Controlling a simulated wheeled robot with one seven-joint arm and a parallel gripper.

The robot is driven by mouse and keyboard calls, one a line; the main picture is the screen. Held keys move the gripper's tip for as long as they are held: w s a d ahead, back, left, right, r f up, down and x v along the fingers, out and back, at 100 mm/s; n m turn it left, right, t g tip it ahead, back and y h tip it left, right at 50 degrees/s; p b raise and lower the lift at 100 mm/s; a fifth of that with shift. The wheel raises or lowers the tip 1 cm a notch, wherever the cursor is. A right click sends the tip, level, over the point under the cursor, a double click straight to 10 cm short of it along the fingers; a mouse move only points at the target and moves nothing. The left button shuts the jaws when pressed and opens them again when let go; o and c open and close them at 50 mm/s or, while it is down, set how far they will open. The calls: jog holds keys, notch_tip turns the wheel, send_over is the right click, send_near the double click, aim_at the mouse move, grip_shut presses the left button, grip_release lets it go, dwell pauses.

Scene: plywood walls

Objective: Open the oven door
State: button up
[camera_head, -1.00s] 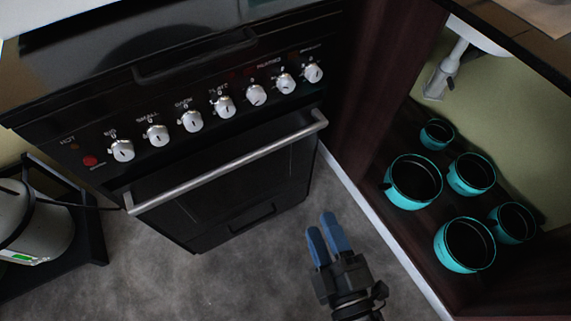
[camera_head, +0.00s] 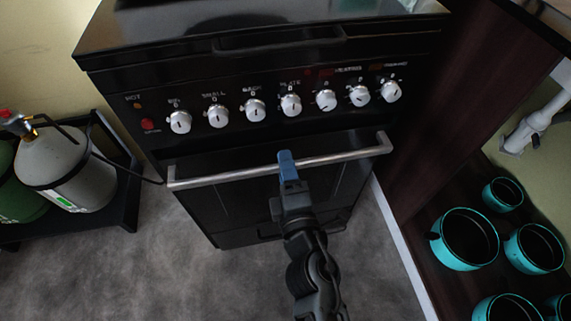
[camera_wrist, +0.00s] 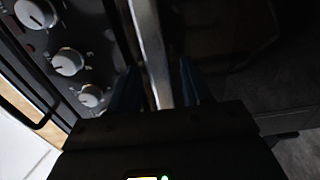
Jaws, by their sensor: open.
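The black oven has its door (camera_head: 230,205) shut, with a silver bar handle (camera_head: 225,176) across its top. My gripper (camera_head: 287,165) is at the handle, right of its middle, with blue fingers pointing at the oven. In the wrist view the handle (camera_wrist: 152,50) runs between the two open fingers (camera_wrist: 160,88), one on each side of it. The fingers look apart from the bar, though the exact gap is dim. In the head view the gripper covers a short part of the handle.
Several knobs (camera_head: 291,105) line the panel above the handle. Gas bottles (camera_head: 68,165) stand on a black rack at the left. An open cabinet with several turquoise pots (camera_head: 465,240) is at the right. The grey floor before the oven is clear.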

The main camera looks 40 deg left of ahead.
jog(key=shift+w+a, duration=0.4)
jog(key=shift+a, duration=0.05)
grip_shut()
dwell(0.4)
